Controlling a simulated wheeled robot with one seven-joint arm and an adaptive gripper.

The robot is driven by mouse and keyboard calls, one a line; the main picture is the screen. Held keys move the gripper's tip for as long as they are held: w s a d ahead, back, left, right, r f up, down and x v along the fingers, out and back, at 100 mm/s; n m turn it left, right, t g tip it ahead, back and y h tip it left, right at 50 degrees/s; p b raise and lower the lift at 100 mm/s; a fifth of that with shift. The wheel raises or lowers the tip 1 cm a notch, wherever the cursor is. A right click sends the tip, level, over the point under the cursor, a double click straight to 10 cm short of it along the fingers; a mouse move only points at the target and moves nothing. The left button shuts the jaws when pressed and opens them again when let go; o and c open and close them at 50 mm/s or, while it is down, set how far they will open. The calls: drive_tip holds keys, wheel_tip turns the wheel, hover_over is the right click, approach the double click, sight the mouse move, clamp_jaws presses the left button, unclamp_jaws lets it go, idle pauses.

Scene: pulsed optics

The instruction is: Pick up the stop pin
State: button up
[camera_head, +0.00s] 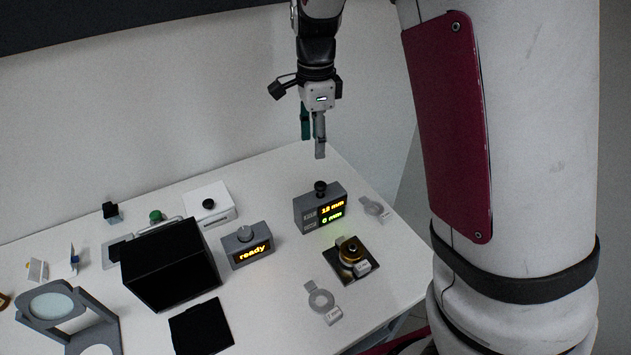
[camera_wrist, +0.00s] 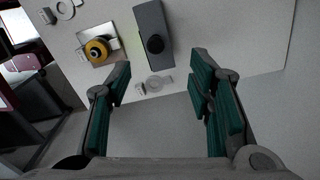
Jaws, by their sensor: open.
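No part is clearly labelled as the stop pin. A black round knob (camera_head: 320,187) stands on top of a grey display box (camera_head: 309,213) reading "18 mm" and "0 mm"; the knob also shows in the wrist view (camera_wrist: 155,44). A brass round part (camera_head: 351,250) sits on a dark square plate (camera_head: 337,270), with a small pale tag beside it; it also shows in the wrist view (camera_wrist: 97,50). I cannot tell which is the pin. My gripper (camera_head: 314,150) hangs above and behind the box, apart from it. In the wrist view its green-padded fingers (camera_wrist: 161,72) are wide apart and empty.
A grey "ready" box (camera_head: 247,247), a large black box (camera_head: 171,265) and a lens stand (camera_head: 56,306) stand to the left. The table's right corner is mostly clear.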

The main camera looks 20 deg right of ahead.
hover_over(320, 184)
drive_tip(key=f, duration=0.6)
drive_tip(key=shift+w+a+f, duration=0.3)
drive_tip(key=shift+w+a, duration=0.05)
drive_tip(key=shift+w, duration=0.05)
drive_tip(key=f, duration=0.3)
drive_tip(key=s+f, duration=0.1)
drive_tip(key=shift+d+f+p, duration=0.25)
drive_tip(key=shift+d+p, duration=0.1)
drive_tip(key=shift+d, duration=0.05)
drive_tip(key=shift+w+f, duration=0.1)
drive_tip(key=shift+f, duration=0.4)
drive_tip(key=c, duration=1.1)
